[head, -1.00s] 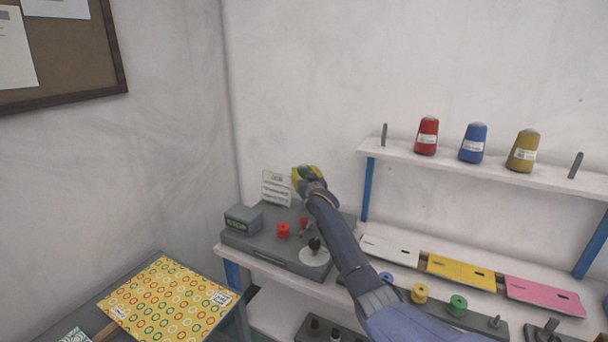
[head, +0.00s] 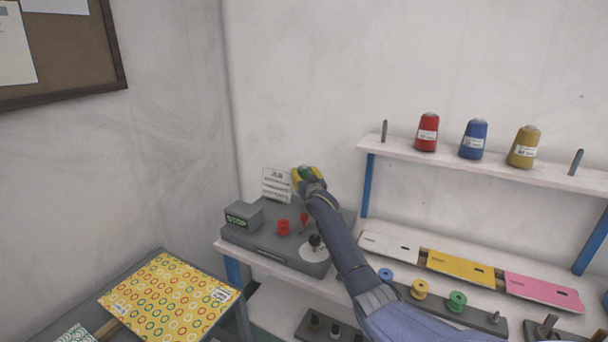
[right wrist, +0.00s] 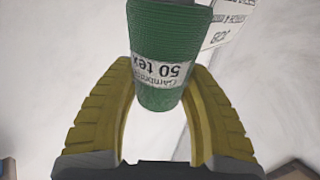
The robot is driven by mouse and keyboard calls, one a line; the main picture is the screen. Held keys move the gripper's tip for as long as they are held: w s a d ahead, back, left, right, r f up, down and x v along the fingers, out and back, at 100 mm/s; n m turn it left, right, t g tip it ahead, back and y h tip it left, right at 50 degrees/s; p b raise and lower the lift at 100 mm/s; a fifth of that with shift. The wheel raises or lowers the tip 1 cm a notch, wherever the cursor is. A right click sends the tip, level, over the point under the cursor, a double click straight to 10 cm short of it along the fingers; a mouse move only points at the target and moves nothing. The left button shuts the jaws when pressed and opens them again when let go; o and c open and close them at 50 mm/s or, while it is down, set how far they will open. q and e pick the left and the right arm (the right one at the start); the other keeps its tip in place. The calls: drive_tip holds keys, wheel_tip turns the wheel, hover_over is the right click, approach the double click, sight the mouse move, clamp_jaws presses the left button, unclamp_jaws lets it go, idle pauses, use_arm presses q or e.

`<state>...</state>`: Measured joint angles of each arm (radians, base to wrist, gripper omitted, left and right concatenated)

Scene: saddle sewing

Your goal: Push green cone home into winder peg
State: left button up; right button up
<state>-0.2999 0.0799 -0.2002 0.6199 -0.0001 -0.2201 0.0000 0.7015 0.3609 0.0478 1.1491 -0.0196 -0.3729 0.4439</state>
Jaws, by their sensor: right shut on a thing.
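The green cone (right wrist: 160,75) is a thread cone with a white "50 tex" label. In the right wrist view it stands between the yellow fingers of my right gripper (right wrist: 165,125), which is shut on it. In the head view the right gripper (head: 308,174) is over the back right of the grey winder (head: 275,245), and only a bit of green shows between its fingers. The winder peg is not distinguishable; the gripper and arm cover that area. I cannot tell how far the cone sits on it. My left gripper is not in view.
A paper card (head: 276,185) stands just left of the gripper. Red (head: 427,133), blue (head: 473,140) and mustard (head: 523,147) cones stand on the shelf at right.

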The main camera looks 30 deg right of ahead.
drive_tip(key=shift+f, duration=1.3)
drive_tip(key=o, duration=1.3)
drive_tip(key=shift+o, duration=0.2)
drive_tip(key=shift+a+f, duration=0.1)
drive_tip(key=v, duration=1.2)
drive_tip(key=shift+r, duration=0.25)
drive_tip(key=shift+r, duration=0.1)
